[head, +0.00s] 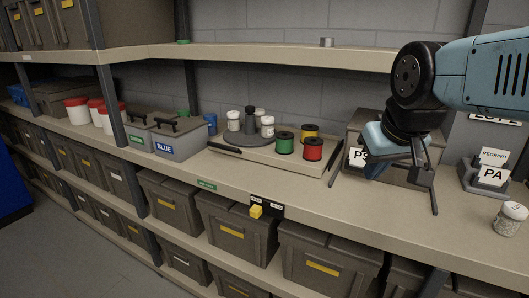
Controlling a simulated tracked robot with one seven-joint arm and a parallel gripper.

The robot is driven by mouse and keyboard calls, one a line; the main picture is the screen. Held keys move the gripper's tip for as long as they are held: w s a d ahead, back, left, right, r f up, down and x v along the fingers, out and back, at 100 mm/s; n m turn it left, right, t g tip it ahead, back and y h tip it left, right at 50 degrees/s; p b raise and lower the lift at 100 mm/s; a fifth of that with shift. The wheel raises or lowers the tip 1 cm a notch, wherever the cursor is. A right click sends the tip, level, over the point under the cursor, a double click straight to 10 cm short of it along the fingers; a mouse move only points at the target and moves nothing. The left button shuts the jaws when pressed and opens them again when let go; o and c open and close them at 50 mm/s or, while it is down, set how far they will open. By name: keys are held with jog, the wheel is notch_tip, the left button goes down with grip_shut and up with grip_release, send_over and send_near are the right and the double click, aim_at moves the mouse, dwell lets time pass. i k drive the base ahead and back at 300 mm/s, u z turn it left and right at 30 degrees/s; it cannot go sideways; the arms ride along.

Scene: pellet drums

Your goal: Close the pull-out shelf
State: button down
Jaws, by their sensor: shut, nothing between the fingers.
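The pull-out shelf (262,157) is a low beige board on the long counter, in the middle of the head view.
Grey lidded bins (181,140) stand left of the shelf. An upper shelf (260,53) hangs above.

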aim_at(266, 154)
jog(key=z, duration=0.6)
jog(key=k, duration=0.9)
jog(key=u, duration=0.75)
jog(key=i, duration=1)
